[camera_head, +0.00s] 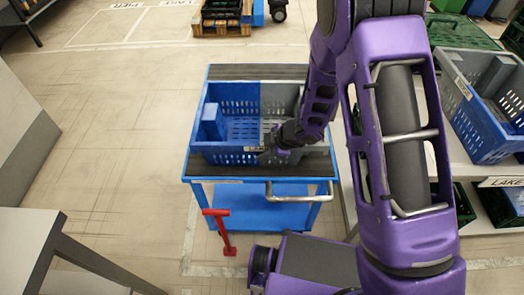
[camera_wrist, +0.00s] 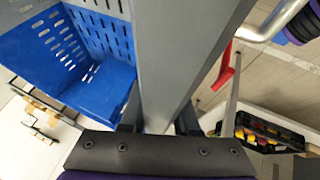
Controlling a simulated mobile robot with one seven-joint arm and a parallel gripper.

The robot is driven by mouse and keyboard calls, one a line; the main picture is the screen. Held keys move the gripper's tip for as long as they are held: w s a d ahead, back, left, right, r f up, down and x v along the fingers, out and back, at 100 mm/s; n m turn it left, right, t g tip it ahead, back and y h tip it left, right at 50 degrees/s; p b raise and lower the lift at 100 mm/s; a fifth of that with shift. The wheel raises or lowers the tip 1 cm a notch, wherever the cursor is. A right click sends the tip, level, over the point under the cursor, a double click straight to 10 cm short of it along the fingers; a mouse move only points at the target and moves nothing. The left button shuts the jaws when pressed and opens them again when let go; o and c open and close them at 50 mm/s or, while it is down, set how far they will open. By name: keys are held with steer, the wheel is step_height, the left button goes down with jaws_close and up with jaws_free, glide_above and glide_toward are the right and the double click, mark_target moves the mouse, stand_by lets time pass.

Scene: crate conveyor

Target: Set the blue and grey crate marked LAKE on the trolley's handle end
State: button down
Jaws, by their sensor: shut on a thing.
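The blue and grey crate (camera_head: 213,93) is over the deck of the blue trolley (camera_head: 318,165), roughly level. Its left part is blue and its right part grey. A small label on its near wall is too small to read and partly beside my gripper. My gripper (camera_head: 275,150) is shut on the near wall's rim. In the wrist view the grey wall (camera_wrist: 180,50) runs between my fingers (camera_wrist: 160,120), with the blue inside (camera_wrist: 100,85) to the left. The trolley's silver handle (camera_head: 300,190) is on the near side. Whether the crate touches the deck is unclear.
Another blue and grey crate (camera_head: 470,115) stands on the right rack, above a LAKE sign (camera_head: 503,182). A red lever (camera_head: 220,232) rises before the trolley. Grey tables (camera_head: 25,240) stand left. A wooden pallet (camera_head: 222,27) lies behind. Floor left of the trolley is clear.

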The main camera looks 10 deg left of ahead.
steer(key=c, duration=0.7)
jaws_free()
steer(key=shift+o, duration=0.2)
steer(key=shift+r, duration=0.15)
steer(key=p+v, duration=0.4)
steer(key=v, duration=0.8)
